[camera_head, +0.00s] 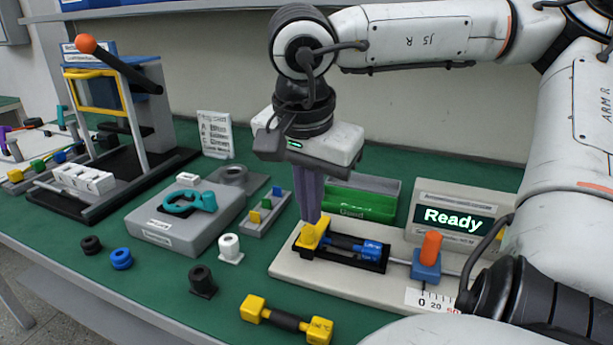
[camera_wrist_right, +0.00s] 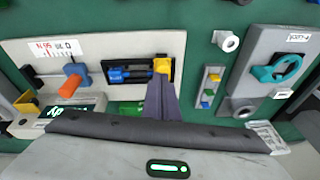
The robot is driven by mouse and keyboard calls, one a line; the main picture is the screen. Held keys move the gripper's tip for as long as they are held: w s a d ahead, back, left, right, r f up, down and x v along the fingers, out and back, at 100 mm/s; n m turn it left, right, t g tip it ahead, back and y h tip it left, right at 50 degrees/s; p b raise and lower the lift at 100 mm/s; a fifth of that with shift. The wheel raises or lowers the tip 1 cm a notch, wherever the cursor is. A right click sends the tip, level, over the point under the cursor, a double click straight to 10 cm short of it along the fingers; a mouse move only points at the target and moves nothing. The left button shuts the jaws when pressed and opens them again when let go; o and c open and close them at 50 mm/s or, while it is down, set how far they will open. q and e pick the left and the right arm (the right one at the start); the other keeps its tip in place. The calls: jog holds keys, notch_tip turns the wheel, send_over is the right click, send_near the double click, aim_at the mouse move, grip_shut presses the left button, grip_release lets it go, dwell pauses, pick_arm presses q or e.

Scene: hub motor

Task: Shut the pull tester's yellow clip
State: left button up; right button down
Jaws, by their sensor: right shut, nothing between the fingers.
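The pull tester (camera_head: 340,284) is a pale plate with a black cradle, a blue sliding block with an orange handle (camera_head: 431,247), and a scale. Its yellow clip (camera_head: 314,236) is at the cradle's left end; in the wrist view the clip (camera_wrist_right: 161,66) is at the cradle's right end. A blue-and-black part (camera_head: 356,244) lies in the cradle. My right gripper (camera_head: 311,217) is shut and empty, pointing down with its tips at the clip. The fingertips (camera_wrist_right: 162,88) hide part of the clip, so its exact position and contact are unclear. My left gripper is not in view.
A display reading "Ready" (camera_head: 452,218) stands behind the tester, beside a green bin (camera_head: 360,205). A yellow-ended part (camera_head: 287,320) lies in front. A grey fixture with a teal part (camera_head: 190,203) and a lever press (camera_head: 110,120) stand left. Small black, blue and white pieces lie between.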

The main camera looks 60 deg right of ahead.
jog(key=shift+s+a+f+b, duration=0.1)
jog(key=shift+a+f+b, duration=0.4)
jog(key=shift+f, duration=0.25)
jog(key=shift+s+a+f+b, duration=0.1)
jog(key=shift+a+f+b, duration=0.4)
jog(key=shift+f, duration=0.25)
jog(key=shift+s+a+f+b, duration=0.3)
jog(key=shift+a+f, duration=0.1)
jog(key=shift+f, duration=0.2)
jog(key=shift+r, duration=0.1)
jog(key=shift+w+d+r+p, duration=0.1)
jog(key=shift+w+r+p, duration=0.1)
jog(key=shift+r+p, duration=0.5)
